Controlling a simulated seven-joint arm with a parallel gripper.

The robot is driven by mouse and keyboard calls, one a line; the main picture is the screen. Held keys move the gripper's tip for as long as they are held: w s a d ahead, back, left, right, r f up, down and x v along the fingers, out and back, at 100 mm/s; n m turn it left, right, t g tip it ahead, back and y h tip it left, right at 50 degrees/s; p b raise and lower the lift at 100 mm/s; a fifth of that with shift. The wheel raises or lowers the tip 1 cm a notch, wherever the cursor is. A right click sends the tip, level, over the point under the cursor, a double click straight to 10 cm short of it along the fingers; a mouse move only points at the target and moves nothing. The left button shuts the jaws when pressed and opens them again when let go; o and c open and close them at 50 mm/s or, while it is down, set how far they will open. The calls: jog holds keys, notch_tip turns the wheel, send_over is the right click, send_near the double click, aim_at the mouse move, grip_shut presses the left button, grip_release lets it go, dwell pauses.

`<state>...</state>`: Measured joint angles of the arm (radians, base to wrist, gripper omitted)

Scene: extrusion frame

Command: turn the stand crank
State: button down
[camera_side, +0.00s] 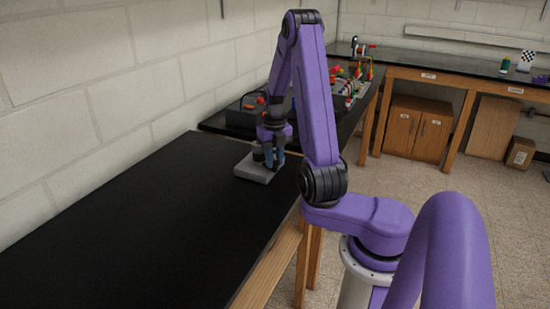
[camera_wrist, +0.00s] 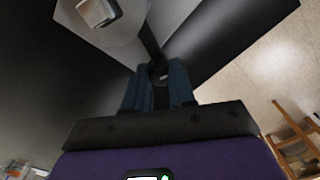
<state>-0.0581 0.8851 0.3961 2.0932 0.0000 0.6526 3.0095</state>
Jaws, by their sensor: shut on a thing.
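The stand (camera_side: 252,172) is a pale grey block on the black bench in the side view. My gripper (camera_side: 270,160) points down over its right part and hides much of it. In the wrist view, a grey rounded part of the stand (camera_wrist: 128,32) shows at the top left. A dark crank (camera_wrist: 150,42) runs from it to a dark knob between my blue fingertips (camera_wrist: 158,80). My gripper is shut on this crank end. The crank itself is mostly hidden by my gripper in the side view.
The black bench (camera_side: 140,225) is clear in front of the stand. A block wall (camera_side: 90,90) runs along its left side. Behind stand a dark box (camera_side: 243,118) and several small coloured items. Another bench with wooden cabinets (camera_side: 418,130) is at the far right.

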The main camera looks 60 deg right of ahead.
jog(key=shift+r, duration=0.1)
jog(key=c, duration=0.9)
grip_release()
jog(key=shift+c, duration=0.2)
notch_tip(320, 180, up, 17)
jog(key=shift+r, duration=0.15)
jog(key=shift+c, duration=0.2)
